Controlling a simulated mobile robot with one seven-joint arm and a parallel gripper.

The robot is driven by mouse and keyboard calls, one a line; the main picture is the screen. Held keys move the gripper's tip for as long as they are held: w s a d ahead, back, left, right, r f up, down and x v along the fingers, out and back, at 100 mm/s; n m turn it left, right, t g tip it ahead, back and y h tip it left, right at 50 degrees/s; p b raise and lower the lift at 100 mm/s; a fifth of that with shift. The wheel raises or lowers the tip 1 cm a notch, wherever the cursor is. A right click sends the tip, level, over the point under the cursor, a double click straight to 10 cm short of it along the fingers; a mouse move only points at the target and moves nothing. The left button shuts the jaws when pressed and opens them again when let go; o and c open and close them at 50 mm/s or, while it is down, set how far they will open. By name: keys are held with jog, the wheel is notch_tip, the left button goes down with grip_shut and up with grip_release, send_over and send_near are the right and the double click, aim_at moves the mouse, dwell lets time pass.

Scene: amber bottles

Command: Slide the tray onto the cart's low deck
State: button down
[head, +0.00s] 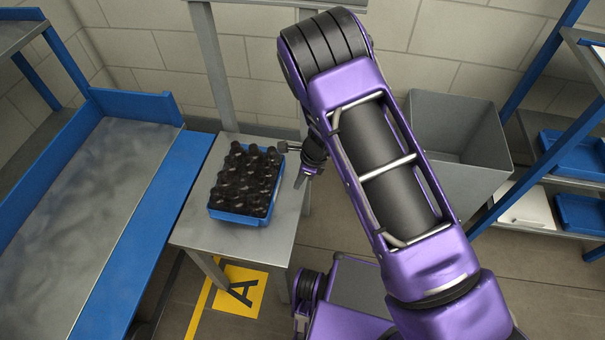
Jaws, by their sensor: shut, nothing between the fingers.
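A blue tray (238,217) packed with several dark bottles (246,178) sits on a grey metal stand (205,235). The bottles stand upright with black caps. My gripper (300,183) is shut and empty, pointing down just to the right of the tray, near the stand's right edge. It appears apart from the tray. To the left is a long grey deck (85,215) with blue edges, close beside the stand. I cannot tell for sure whether it is the cart's low deck. My arm hides part of the floor and wall on the right.
A yellow floor mark with an A (241,292) lies beneath the stand. A grey bin (455,140) stands at the right, beside blue shelving with blue trays (575,155). Grey posts rise behind the stand. The long deck's surface is bare.

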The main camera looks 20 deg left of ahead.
jog(key=shift+x, duration=1.2)
jog(key=shift+s+a+r, duration=0.15)
jog(key=shift+a, duration=1.8)
jog(key=shift+a, duration=0.1)
